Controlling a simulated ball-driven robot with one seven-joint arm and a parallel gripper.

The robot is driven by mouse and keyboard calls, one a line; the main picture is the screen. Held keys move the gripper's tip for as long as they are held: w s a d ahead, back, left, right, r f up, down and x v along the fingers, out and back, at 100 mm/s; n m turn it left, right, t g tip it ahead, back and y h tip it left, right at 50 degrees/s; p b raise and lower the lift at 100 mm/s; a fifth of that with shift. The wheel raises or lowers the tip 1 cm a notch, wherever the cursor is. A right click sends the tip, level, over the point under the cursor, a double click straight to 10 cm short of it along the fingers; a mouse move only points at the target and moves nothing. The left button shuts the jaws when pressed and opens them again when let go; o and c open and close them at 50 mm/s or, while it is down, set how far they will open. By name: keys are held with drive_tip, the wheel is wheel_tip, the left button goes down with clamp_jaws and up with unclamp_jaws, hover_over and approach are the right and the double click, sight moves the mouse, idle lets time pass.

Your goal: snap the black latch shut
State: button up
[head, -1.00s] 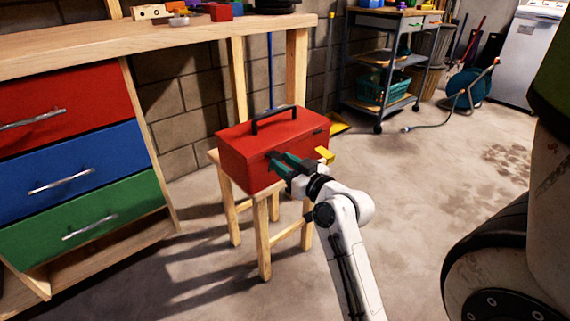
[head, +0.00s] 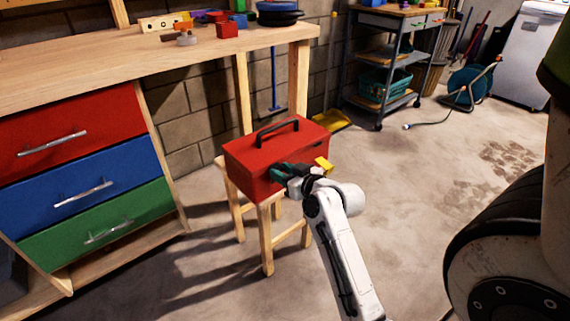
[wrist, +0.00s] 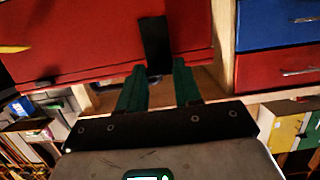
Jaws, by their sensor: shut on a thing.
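The red toolbox (head: 260,157) stands with its lid down on a small wooden stool, its black handle (head: 277,130) on top. In the wrist view, the black latch (wrist: 155,42) lies against the red toolbox front (wrist: 85,45). My gripper (head: 281,173) is at the toolbox's front face. In the wrist view, the green fingertips of my gripper (wrist: 160,80) are on both sides of the latch's near end, shut on it. The head view does not show the latch clearly, as my gripper covers that spot. Whether the latch is fastened cannot be told.
A wooden workbench (head: 130,50) with red, blue and green drawers stands at the left. The wooden stool (head: 266,240) bears the toolbox. A yellow piece (head: 323,164) shows beside my gripper. A grey cart (head: 385,60) stands at the back. The floor to the right is mostly clear.

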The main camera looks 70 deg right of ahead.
idle(0.3)
drive_tip(key=o, duration=1.1)
drive_tip(key=shift+c, duration=0.2)
drive_tip(key=shift+r, duration=0.1)
drive_tip(key=p+v, duration=0.2)
drive_tip(key=v, duration=0.8)
drive_tip(key=shift+s+p, duration=0.3)
drive_tip(key=shift+p, duration=0.05)
drive_tip(key=shift+a+r, duration=0.15)
drive_tip(key=shift+a, duration=0.05)
